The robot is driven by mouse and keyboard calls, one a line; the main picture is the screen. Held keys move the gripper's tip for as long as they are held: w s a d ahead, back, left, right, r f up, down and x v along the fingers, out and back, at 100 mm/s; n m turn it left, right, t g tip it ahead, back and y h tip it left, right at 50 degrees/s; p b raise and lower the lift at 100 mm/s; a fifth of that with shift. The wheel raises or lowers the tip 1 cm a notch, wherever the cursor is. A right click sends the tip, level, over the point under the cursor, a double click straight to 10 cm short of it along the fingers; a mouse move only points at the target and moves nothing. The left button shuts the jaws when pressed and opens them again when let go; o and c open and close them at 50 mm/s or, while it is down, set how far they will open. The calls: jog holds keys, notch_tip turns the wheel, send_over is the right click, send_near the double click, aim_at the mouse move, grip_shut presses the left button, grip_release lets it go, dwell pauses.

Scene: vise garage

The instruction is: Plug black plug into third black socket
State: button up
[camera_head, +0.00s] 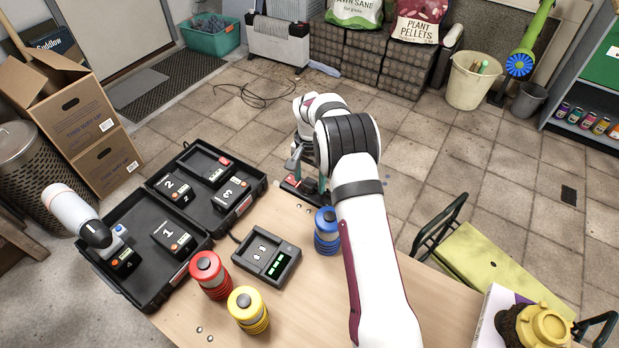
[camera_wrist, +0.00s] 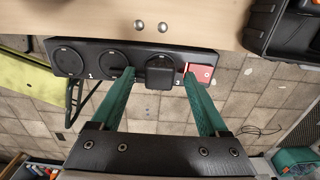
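In the wrist view a black power strip (camera_wrist: 92,45) runs along the table edge. It has round black sockets numbered 1 to 3 and a red switch (camera_wrist: 202,73) at its right end. The black plug (camera_wrist: 160,76) sits at the third socket (camera_wrist: 159,57), covering much of it; how deep it is seated I cannot tell. My gripper (camera_wrist: 159,76) is open, one finger on each side of the plug with a gap at both sides. In the head view my gripper (camera_head: 304,166) is at the strip (camera_head: 291,186), and my arm hides much of it.
On the table stand a charger (camera_head: 266,256), a red cylinder (camera_head: 210,275), a yellow cylinder (camera_head: 248,309) and a blue cylinder (camera_head: 327,231) close to my arm. An open black case (camera_head: 150,285) with numbered battery packs lies at left. A green-yellow bench (camera_head: 495,268) is at right.

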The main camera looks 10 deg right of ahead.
notch_tip(320, 180, up, 16)
dwell(0.6)
jog(key=shift+f, duration=0.1)
